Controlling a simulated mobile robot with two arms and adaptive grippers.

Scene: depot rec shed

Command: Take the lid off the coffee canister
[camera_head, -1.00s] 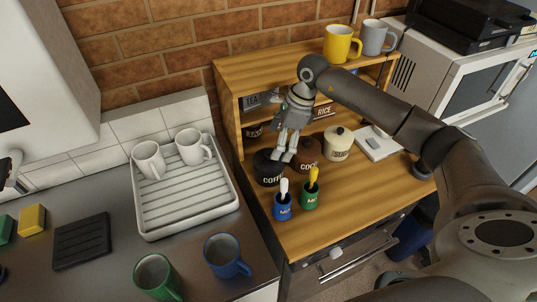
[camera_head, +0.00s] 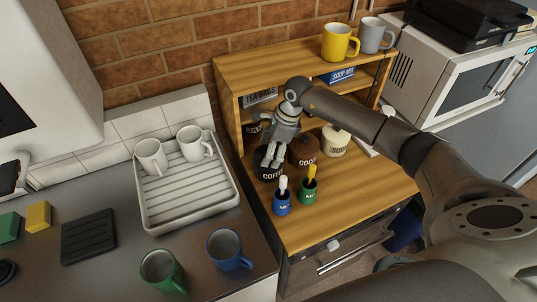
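The dark coffee canister (camera_head: 268,174), labelled "COFFEE" in white, stands on the wooden counter at the left of a row of canisters. My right gripper (camera_head: 271,164) points down over its top, with the fingertips at the lid. The fingers cover most of the lid and any knob, so I cannot tell whether they are closed on it. The canister appears upright on the counter. My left gripper is not in view.
A brown cocoa canister (camera_head: 303,152) and a cream canister (camera_head: 335,141) stand close to the right. A blue pot (camera_head: 282,206) and a green pot (camera_head: 308,193), holding spoon-like utensils, stand in front. A shelf (camera_head: 290,48) rises behind. Bare counter (camera_head: 350,195) lies to the right.

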